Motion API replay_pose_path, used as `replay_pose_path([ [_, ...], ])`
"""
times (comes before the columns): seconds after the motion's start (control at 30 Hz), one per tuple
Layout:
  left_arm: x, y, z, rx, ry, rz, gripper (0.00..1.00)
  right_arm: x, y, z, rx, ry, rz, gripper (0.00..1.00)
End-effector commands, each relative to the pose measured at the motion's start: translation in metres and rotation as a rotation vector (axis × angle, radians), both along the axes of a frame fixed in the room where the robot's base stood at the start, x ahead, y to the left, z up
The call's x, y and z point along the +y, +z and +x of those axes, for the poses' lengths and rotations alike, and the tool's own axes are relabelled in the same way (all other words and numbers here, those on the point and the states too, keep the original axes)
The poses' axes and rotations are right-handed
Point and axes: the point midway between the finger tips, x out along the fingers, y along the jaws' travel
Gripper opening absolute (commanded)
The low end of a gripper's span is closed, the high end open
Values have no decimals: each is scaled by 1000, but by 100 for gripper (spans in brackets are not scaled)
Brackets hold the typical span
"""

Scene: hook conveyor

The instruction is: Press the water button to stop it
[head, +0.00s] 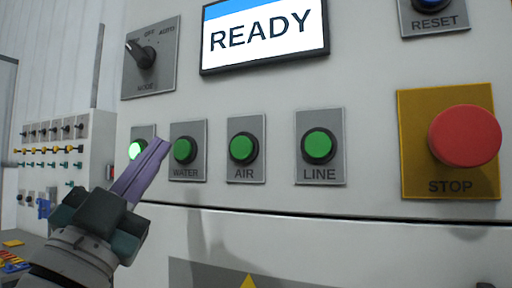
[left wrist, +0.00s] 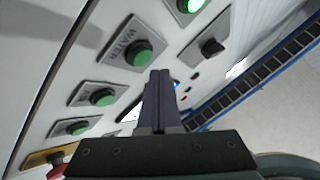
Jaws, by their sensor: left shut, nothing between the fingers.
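The green WATER button (head: 184,150) sits on a grey plate in the panel's row and looks unlit. It also shows in the left wrist view (left wrist: 138,54), just beyond the fingertips and to their left. My left gripper (head: 160,146) is shut and empty, its purple-grey fingers pointing up at the panel. In the head view the tips are just left of the WATER button; I cannot tell how far they are from the panel. The fingers (left wrist: 158,75) are pressed together in the left wrist view. My right gripper is not in view.
A brightly lit green button (head: 135,151) is left of WATER, its label hidden by my fingers. The AIR button (head: 242,148), LINE button (head: 319,147) and big red STOP button (head: 466,136) lie to the right. A mode knob (head: 142,54) and READY screen (head: 262,34) are above.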

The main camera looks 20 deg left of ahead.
Motion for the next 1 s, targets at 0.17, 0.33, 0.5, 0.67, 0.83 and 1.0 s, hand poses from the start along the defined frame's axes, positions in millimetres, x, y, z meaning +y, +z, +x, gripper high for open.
replay_pose_path([
  [0.17,2,3,-19,2,2,1,0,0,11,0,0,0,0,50],
  [0.33,3,2,-35,2,1,0,0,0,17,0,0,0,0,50],
  [0.5,3,1,-42,0,1,1,0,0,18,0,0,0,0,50],
  [0.67,3,1,-42,-1,1,1,0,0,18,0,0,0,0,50],
  [0.83,3,1,-42,-1,0,0,0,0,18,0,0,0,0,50],
  [1.0,3,1,-42,-1,0,0,0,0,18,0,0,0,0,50],
])
